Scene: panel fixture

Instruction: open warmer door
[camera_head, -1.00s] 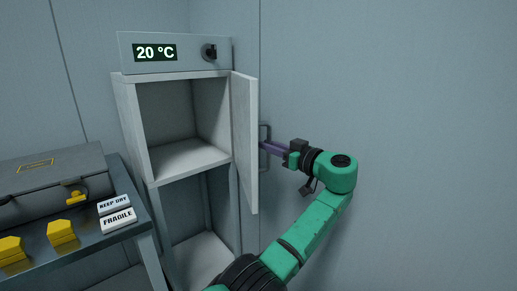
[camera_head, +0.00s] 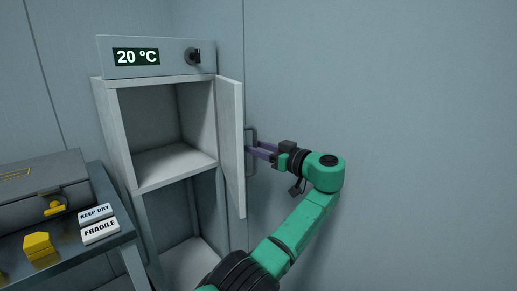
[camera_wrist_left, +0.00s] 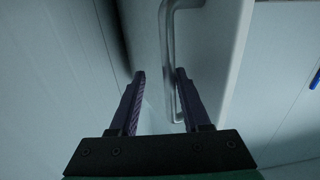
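The warmer (camera_head: 155,131) is a pale box under a panel reading 20 °C. Its door (camera_head: 230,140) stands wide open, swung out on the right, and the chamber looks empty. The door's metal handle (camera_head: 252,150) is on the outer face; it also shows in the left wrist view (camera_wrist_left: 168,55). My left gripper (camera_head: 253,149) is at the handle, outside the door. In the left wrist view its two fingers (camera_wrist_left: 160,72) are spread, with the handle bar between them, close to the right finger. I cannot tell whether they touch. My right gripper is not in view.
A side table (camera_head: 115,240) at left holds a grey case (camera_head: 40,190), a yellow block (camera_head: 38,245) and labels reading KEEP DRY and FRAGILE. An open lower bay (camera_head: 185,225) is under the warmer. The wall right of my arm is bare.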

